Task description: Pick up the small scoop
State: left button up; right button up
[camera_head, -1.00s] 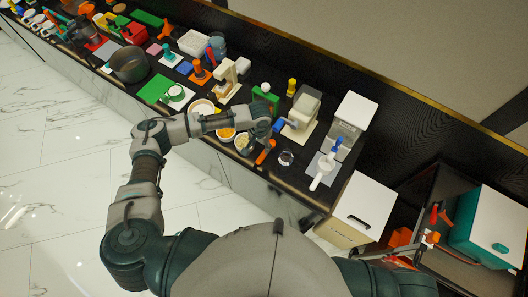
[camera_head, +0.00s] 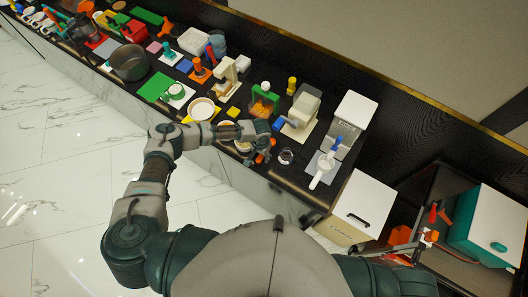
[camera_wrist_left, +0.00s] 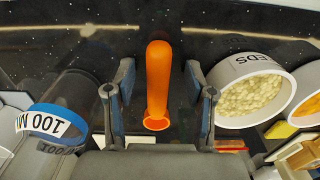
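An orange scoop (camera_wrist_left: 157,80) lies on the dark counter in the left wrist view, seen as a rounded handle with a flared lower end. My left gripper (camera_wrist_left: 158,92) is open, with one finger on each side of the orange handle and gaps on both sides. In the head view my left gripper (camera_head: 260,149) is low over the counter's front edge and partly hides the orange scoop (camera_head: 259,158). My right gripper is not in view.
A white seed bowl (camera_wrist_left: 228,121) stands close right of the gripper in the wrist view. A clear cup with a blue 100 ML band (camera_wrist_left: 40,115) is at left. In the head view, a white-handled tool (camera_head: 318,180) lies further right.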

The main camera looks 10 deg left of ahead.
pick_arm(q)
grip_shut()
jog(key=shift+d, duration=0.1)
jog(key=shift+r, duration=0.1)
jog(key=shift+r, duration=0.15)
jog(key=r, duration=0.6)
jog(key=shift+w+a+r+b, duration=0.15)
jog(key=shift+a+r+b, duration=0.2)
jog(key=shift+a+b, duration=0.05)
jog(key=w+a+b, duration=0.1)
jog(key=w+a, duration=0.1)
jog(key=a, duration=0.3)
jog(key=w+a+b, duration=0.1)
jog(key=w+a, duration=0.1)
jog(key=a, duration=0.4)
jog(key=w+a+b, duration=0.1)
jog(key=w+a, duration=0.1)
jog(key=a, duration=0.3)
jog(key=shift+w+a+f, duration=0.15)
jog(key=shift+w+a, duration=0.25)
jog(key=shift+w+a+b, duration=0.25)
jog(key=shift+a+b, duration=0.1)
jog(key=shift+a, duration=0.2)
